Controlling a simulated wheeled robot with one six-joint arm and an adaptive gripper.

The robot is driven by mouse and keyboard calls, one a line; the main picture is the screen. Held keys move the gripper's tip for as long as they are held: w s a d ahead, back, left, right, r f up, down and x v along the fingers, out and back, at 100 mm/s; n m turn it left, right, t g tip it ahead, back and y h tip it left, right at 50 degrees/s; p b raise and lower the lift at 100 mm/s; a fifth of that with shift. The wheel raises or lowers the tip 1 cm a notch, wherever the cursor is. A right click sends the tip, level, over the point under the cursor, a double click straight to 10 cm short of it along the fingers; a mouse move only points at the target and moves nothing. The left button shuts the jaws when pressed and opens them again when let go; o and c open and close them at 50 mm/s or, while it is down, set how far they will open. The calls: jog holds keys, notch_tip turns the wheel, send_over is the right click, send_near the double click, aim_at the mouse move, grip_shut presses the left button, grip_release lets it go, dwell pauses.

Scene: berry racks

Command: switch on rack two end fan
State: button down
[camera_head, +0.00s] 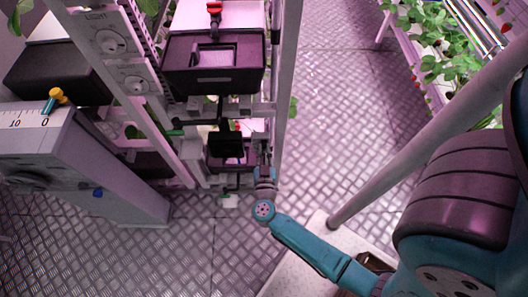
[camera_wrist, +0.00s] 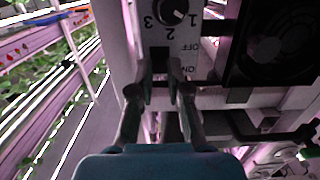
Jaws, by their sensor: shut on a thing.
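In the wrist view a pale control panel (camera_wrist: 190,50) stands upright. The black fan (camera_wrist: 270,45) is just right of the panel. In the head view my gripper (camera_head: 262,168) is at the rack's lower end, and the panel is too small to read.
The rack post (camera_head: 288,60) rises close beside my gripper. A black box (camera_head: 213,65) with a red-topped item sits above. A grey scale cabinet (camera_head: 80,160) stands at left. Plant rows (camera_head: 440,60) are at the far right. The metal floor (camera_head: 340,100) between is clear.

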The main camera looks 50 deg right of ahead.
jog(key=g+y, duration=0.1)
jog(key=r+g+y, duration=0.1)
jog(key=shift+w+d+r+y, duration=0.15)
jog(key=shift+r+y, duration=0.15)
jog(key=shift+y, duration=0.1)
jog(key=shift+w+d+r+g+y, duration=0.15)
jog(key=shift+r+g+y, duration=0.2)
jog(key=shift+g+y, duration=0.5)
jog(key=c, duration=1.1)
grip_release()
jog(key=v, duration=1.2)
jog(key=shift+d+r, duration=0.1)
jog(key=shift+r, duration=0.05)
